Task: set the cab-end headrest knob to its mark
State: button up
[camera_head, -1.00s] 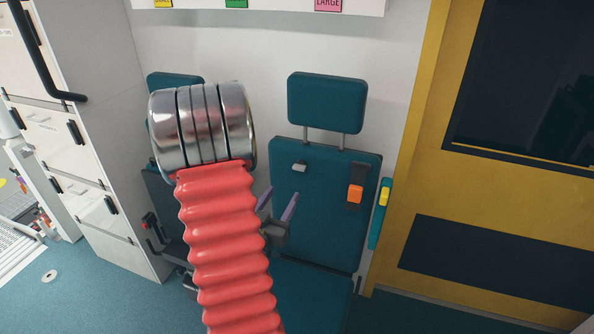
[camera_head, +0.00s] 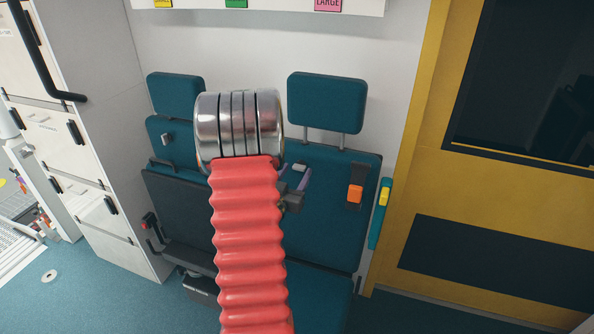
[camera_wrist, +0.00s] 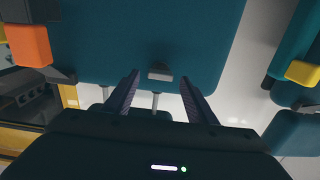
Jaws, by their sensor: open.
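The small grey headrest knob (camera_head: 299,167) is on the upper part of the right seat's teal backrest (camera_head: 335,215), below its headrest (camera_head: 327,102). My gripper (camera_head: 295,175) is open and empty in front of this backrest, at the knob. In the wrist view, which looks upside down, the knob (camera_wrist: 160,73) lies between the two fingertips (camera_wrist: 160,76), with a gap on each side. I cannot tell whether the tips reach as deep as the knob. No setting mark can be made out.
The left seat has its own headrest (camera_head: 175,95) and a similar knob (camera_head: 167,139). An orange buckle (camera_head: 355,194) and a yellow one (camera_head: 384,196) are right of my gripper. A yellow door (camera_head: 480,195) stands at right, white cabinets (camera_head: 70,140) at left.

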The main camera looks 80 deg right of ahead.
jog(key=shift+s+d, duration=0.1)
jog(key=shift+d, duration=0.8)
jog(key=shift+c, duration=0.2)
jog(key=c, duration=1)
jog(key=shift+d, duration=0.1)
jog(key=shift+c, duration=0.2)
